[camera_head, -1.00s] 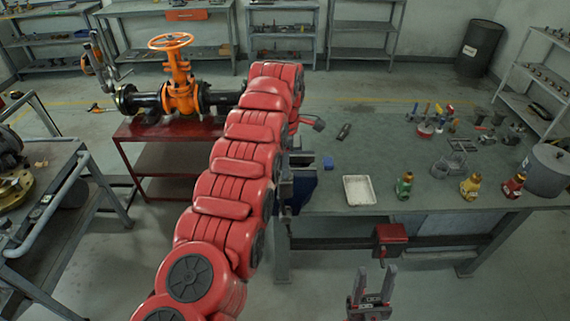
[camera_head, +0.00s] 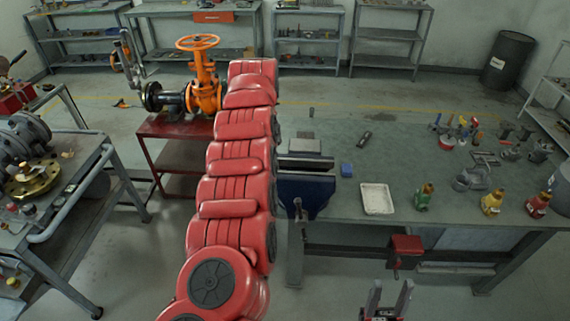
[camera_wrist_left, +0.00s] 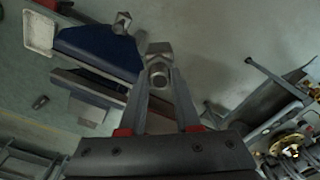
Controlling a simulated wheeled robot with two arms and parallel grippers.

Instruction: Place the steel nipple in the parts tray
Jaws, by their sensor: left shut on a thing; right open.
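The left gripper (camera_wrist_left: 158,88) is shut on a short grey metal piece with a round end, which looks like the steel nipple (camera_wrist_left: 158,70). In the head view this gripper and its load are hidden behind my red left arm. The parts tray appears to be the shallow white tray (camera_head: 377,199) on the bench, right of the vise; it also shows at the upper left of the left wrist view (camera_wrist_left: 40,32). It looks empty, and the held piece is apart from it. My right gripper (camera_head: 390,297) is open and empty, low in front of the bench.
A blue vise (camera_head: 306,192) sits at the bench's left edge, beside my left arm. An orange valve (camera_head: 203,90) stands on a red stand.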

